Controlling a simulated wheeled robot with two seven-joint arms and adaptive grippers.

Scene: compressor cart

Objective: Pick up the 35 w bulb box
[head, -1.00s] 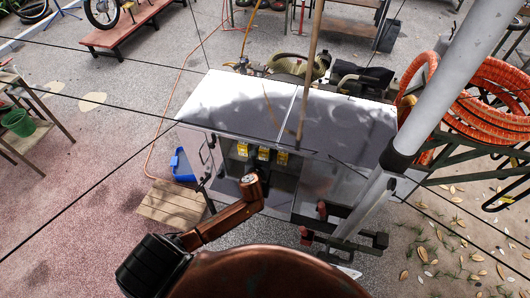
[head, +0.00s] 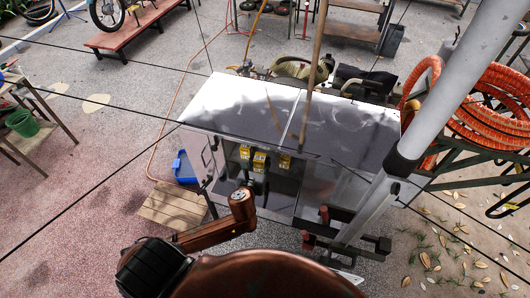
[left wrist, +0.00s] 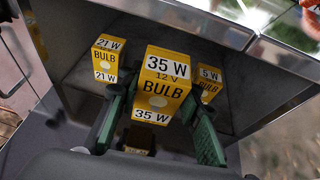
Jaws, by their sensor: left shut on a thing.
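The 35 W bulb box (left wrist: 163,88) is yellow with white label bands and fills the middle of the left wrist view. In the head view it is the middle one of three small yellow boxes (head: 259,161), a little nearer to me than the other two. My left gripper (left wrist: 158,112) has its green-padded fingers on both sides of the box and is shut on it. In the head view the gripper (head: 259,174) is dark and partly hidden inside the cart's open compartment. My right gripper is not in view.
The 21 W box (left wrist: 105,60) stands to the left and the 5 W box (left wrist: 208,84) to the right, close behind. The cart's white-grey top (head: 240,105) overhangs the compartment. A grey pole (head: 440,105) and orange hose coils (head: 495,110) are at the right.

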